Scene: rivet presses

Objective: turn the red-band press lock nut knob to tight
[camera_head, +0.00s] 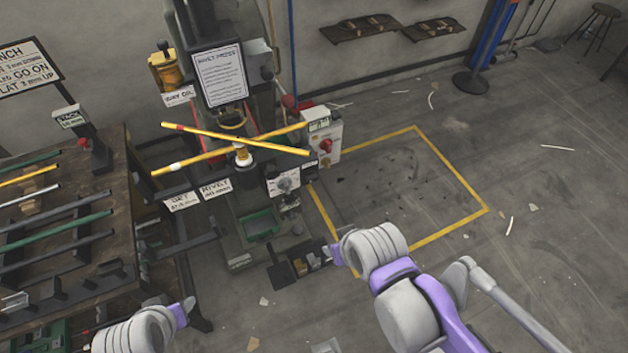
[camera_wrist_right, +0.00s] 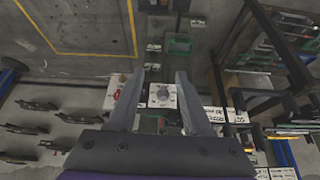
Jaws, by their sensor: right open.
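The press (camera_head: 262,125) stands against the wall in the head view. Red edging shows at its sides. A round grey knob (camera_head: 285,184) sits on a pale plate on its front, below the crossed yellow bars (camera_head: 240,152). The knob also shows in the right wrist view (camera_wrist_right: 163,95), framed between my fingers. I cannot read its setting. My right gripper (camera_wrist_right: 167,76) is open and empty, its fingers apart on either side of the knob in the picture. I see no contact. Its fingers are not clear in the head view.
A control box with a red button (camera_head: 325,146) is beside the knob. A rack (camera_head: 128,215) of coloured rods stands left. A green tray (camera_head: 258,226) lies below the knob. The yellow-outlined floor area (camera_head: 450,240) at the right is mostly free.

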